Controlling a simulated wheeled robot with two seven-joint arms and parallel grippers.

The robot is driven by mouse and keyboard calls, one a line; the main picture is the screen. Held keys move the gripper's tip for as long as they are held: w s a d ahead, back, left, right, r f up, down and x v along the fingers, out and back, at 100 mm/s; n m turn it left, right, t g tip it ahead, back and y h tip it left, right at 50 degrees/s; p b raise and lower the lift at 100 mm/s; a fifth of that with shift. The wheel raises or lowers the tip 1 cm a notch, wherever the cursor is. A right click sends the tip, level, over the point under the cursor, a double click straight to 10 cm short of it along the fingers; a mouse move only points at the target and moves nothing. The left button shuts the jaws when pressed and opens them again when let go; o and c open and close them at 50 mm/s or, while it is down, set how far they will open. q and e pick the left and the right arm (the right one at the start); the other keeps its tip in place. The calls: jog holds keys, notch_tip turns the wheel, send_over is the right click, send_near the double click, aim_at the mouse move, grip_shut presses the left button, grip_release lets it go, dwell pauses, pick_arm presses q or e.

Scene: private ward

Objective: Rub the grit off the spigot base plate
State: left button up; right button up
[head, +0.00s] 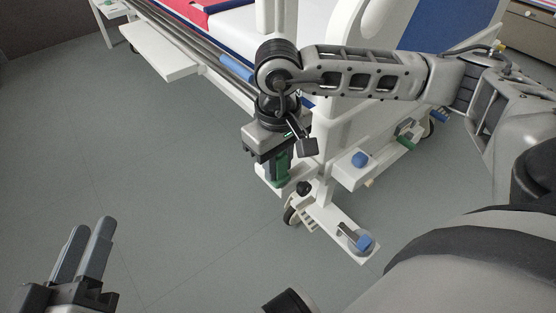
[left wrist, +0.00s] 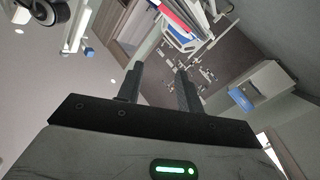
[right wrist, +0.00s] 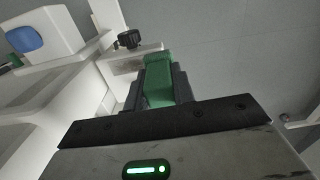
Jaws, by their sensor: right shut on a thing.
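My right gripper (head: 275,160) points down at the bed's corner and is shut on a green block (head: 281,171). The block also shows between its fingers in the right wrist view (right wrist: 157,82). Below the block is a small white plate (head: 292,182) at the bed corner, perhaps the spigot base plate. It shows in the right wrist view (right wrist: 125,58) too, with a black knob (right wrist: 130,39) on it. I cannot tell whether block and plate touch. No grit can be made out. My left gripper (head: 90,232) is empty, its fingers apart, over the floor at lower left.
The white bed frame (head: 215,85) runs across the top. A lower white foot with a blue pedal (head: 363,242) and a castor (head: 290,215) stand close below my right gripper. Grey floor (head: 170,190) is clear to the left.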

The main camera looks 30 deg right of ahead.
pick_arm(q)
jog(key=shift+f, duration=0.4)
pick_arm(e)
jog(key=shift+f, duration=0.15)
